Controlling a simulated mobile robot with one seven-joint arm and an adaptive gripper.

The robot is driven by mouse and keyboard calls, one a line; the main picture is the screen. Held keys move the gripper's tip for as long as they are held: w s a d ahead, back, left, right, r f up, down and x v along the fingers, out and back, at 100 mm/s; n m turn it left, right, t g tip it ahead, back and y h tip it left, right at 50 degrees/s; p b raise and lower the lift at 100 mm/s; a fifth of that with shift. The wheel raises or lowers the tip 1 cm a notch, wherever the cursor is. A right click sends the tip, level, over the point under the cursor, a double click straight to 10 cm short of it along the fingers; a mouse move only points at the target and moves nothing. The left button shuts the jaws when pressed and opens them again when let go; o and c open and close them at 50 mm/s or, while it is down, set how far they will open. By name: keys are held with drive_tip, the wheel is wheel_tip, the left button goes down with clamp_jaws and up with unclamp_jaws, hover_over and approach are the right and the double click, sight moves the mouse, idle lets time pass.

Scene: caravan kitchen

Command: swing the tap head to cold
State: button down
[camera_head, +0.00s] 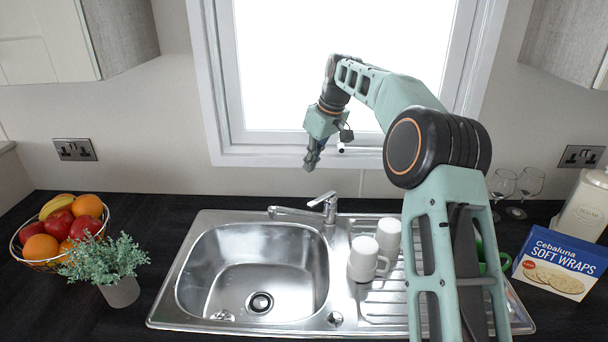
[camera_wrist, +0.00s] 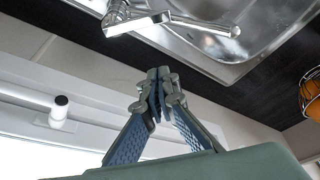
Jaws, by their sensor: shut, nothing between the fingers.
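The chrome tap (camera_head: 325,204) stands at the back edge of the sink, with its spout (camera_head: 290,211) reaching left over the basin. Its lever head (camera_head: 322,198) sits on top of the body. In the wrist view the tap (camera_wrist: 125,15) shows at the top, with the spout (camera_wrist: 205,25) pointing right. My gripper (camera_head: 311,166) is shut and empty, above and behind the tap, in front of the window. In the wrist view my gripper's fingertips (camera_wrist: 159,90) meet just below the tap in the picture, apart from it. I cannot tell whether the lever is at hot or cold.
The steel sink (camera_head: 185,318) has white mugs (camera_head: 363,262) on its drainer to the right of the tap. A plant (camera_head: 120,290) and a fruit bowl (camera_head: 22,256) stand left. Wine glasses (camera_head: 528,183) and a wraps box (camera_head: 553,268) stand right. The window frame (camera_head: 300,158) is close behind my gripper.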

sight(331, 199)
drive_tip(key=p+x, duration=0.1)
drive_tip(key=x, duration=0.9)
drive_tip(key=shift+s+d+r, duration=0.2)
drive_tip(key=shift+s+d, duration=1.3)
